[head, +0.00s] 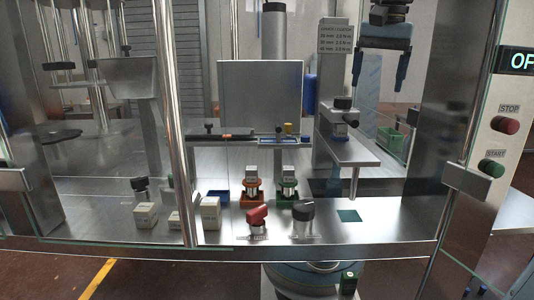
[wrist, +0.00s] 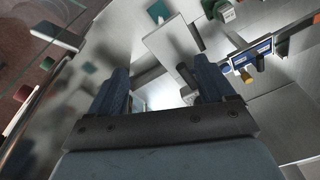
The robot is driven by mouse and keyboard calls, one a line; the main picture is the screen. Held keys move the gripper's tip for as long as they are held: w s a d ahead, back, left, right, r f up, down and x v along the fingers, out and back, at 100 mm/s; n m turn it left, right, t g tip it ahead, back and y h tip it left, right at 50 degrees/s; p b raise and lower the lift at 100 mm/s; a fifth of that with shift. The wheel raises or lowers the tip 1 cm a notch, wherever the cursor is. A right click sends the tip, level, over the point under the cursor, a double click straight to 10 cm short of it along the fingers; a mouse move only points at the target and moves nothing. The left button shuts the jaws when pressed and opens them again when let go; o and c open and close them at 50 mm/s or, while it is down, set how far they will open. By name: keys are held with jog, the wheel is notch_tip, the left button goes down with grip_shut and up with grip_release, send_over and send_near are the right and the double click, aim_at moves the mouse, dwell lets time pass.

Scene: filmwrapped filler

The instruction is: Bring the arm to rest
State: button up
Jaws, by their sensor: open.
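My gripper (head: 384,84) hangs at the upper right of the head view, fingers pointing down. It is raised well above the steel worktop (head: 380,208), to the right of the torque sign. Its two blue fingers stand wide apart with nothing between them. In the wrist view my gripper (wrist: 161,80) also shows both blue fingers spread and empty, with steel surfaces beyond them. The gripper touches nothing that I can see.
A steel post with a shelf (head: 350,152) stands below and left of my gripper. A red knob (head: 257,214), a black knob (head: 303,210) and several white boxes (head: 210,213) sit on the worktop. Glass panels and a control pillar (head: 503,150) flank the right side.

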jog(key=s+f+n+t, duration=0.2)
jog(key=s+f, duration=0.6)
jog(key=f, duration=0.2)
jog(key=s+f+n+t, duration=0.1)
jog(key=s+f+n, duration=0.1)
jog(key=s+f, duration=0.6)
notch_tip(320, 180, down, 3)
jog(key=shift+s+f+n+t, duration=0.15)
jog(key=shift+s+n+t, duration=0.2)
jog(key=shift+n+t, duration=0.05)
jog(key=shift+d, duration=0.1)
jog(key=shift+c, duration=0.5)
